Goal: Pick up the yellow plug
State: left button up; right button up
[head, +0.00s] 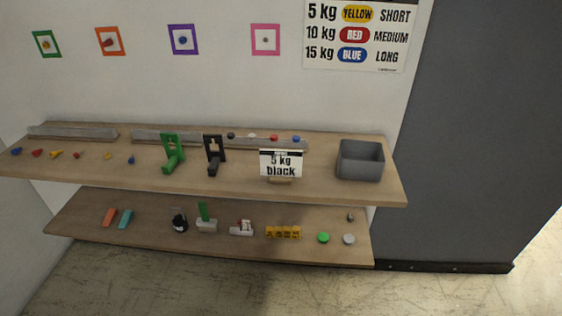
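Two small yellow pieces lie toward the left of the upper wooden shelf. One is a longer yellow piece (56,154), lying between two red pieces (37,153). The other is a smaller yellow-orange piece (107,156), between a red piece (76,155) and a blue piece (131,159). Both are too small to tell which is the yellow plug. Another blue piece (15,151) lies at the far left. Neither of my grippers shows in the head view.
A green stand (172,155), black stand (214,155), "5 kg black" sign (281,162) and grey bin (360,160) occupy the upper shelf (320,189). Grey rails (72,132) run behind. The lower shelf (300,250) holds several small items. The floor (200,285) in front is clear.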

aim_at(54, 155)
jog(key=j+u, duration=0.3)
jog(key=u, duration=0.2)
jog(key=i+j+u, duration=0.15)
jog(key=u, duration=0.35)
jog(key=i+j+u, duration=0.15)
jog(key=j+u, duration=0.15)
jog(key=u, duration=0.2)
